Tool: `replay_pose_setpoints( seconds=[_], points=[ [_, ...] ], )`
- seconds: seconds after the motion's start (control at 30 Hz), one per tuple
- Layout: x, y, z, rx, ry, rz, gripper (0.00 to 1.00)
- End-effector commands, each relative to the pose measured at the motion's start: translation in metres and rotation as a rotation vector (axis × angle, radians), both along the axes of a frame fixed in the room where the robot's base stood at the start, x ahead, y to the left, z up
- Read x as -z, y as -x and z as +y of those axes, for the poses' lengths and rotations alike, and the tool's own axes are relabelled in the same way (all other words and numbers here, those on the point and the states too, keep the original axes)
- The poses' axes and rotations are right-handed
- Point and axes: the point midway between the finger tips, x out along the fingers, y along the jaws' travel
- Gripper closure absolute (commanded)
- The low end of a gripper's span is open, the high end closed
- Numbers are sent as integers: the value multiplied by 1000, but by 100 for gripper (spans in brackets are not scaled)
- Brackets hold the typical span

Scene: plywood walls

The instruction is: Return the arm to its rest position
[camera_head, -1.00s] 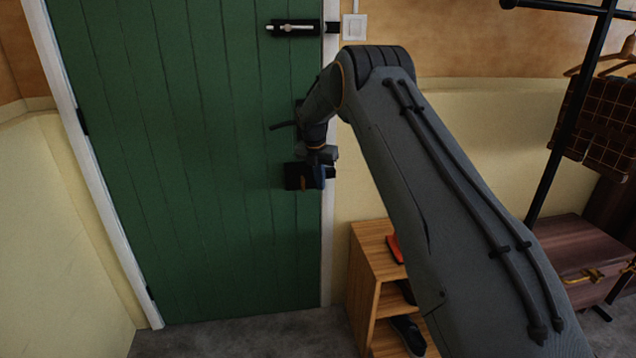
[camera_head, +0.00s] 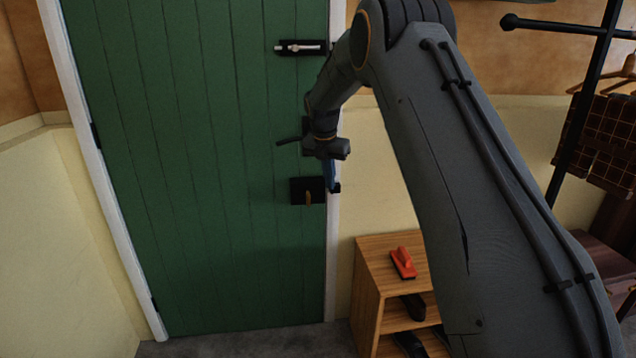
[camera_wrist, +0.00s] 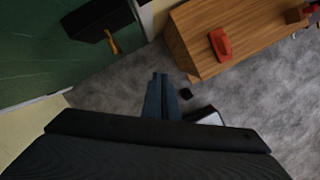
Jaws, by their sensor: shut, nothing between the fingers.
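My arm reaches up and across the right half of the head view, then bends down in front of the green door's right edge. My gripper (camera_head: 333,188) points down there, just right of the black lock box (camera_head: 305,191) on the door. In the wrist view my gripper (camera_wrist: 160,77) shows its blue-grey fingers close together, with nothing between them. Grey floor lies beyond the fingertips, and the gripper appears apart from the lock box (camera_wrist: 97,18).
The green door (camera_head: 200,150) stands shut, with a slide bolt (camera_head: 300,47) near the top. A black coat rack (camera_head: 572,130) stands at the far right. Open floor lies in front.

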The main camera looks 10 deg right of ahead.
Motion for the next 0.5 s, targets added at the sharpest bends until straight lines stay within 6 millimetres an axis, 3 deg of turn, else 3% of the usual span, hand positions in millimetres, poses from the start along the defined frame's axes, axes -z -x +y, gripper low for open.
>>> replay_pose_setpoints(
  seconds=[0.17, 0.5],
  points=[
    [-6, 35, -1, 217, -58, -11, 100],
    [-6, 175, 4, 1022, -227, -38, 100]
  ],
)
